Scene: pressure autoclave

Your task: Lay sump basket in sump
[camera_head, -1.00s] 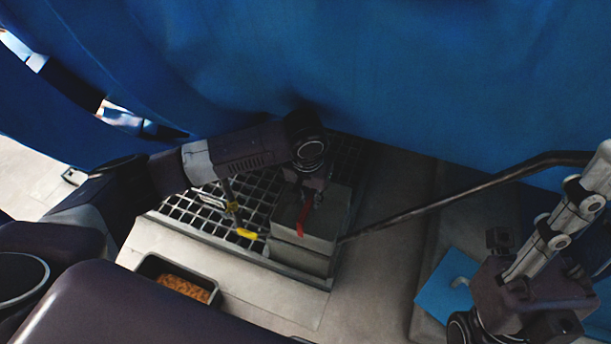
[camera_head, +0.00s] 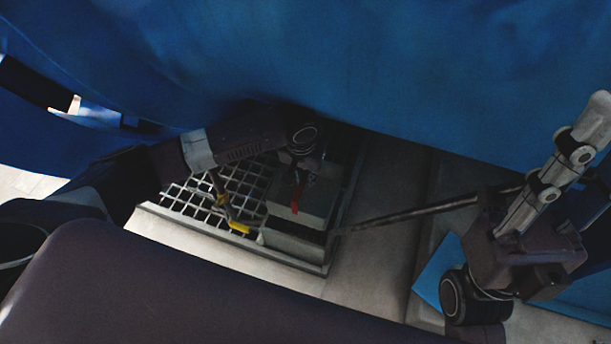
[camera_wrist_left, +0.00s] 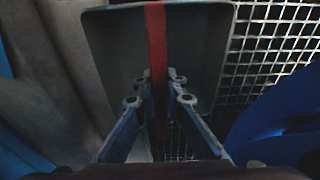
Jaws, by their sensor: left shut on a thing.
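The sump basket (camera_head: 312,203) is a grey box with a red handle strip (camera_head: 295,199), in the middle of the head view. My left gripper (camera_head: 300,180) points down over it and is shut on the red handle. The left wrist view shows the fingers (camera_wrist_left: 160,100) on either side of the red strip, with the grey basket (camera_wrist_left: 205,50) beyond them. A grey-walled box shape (camera_head: 290,247), apparently the sump, lies directly below the basket at the grating's corner. The basket covers part of it; I cannot tell whether they touch.
A metal grating (camera_head: 190,202) lies left of the basket, with a yellow-ended item (camera_head: 238,228) on it. A blue wall (camera_head: 400,70) stands behind.

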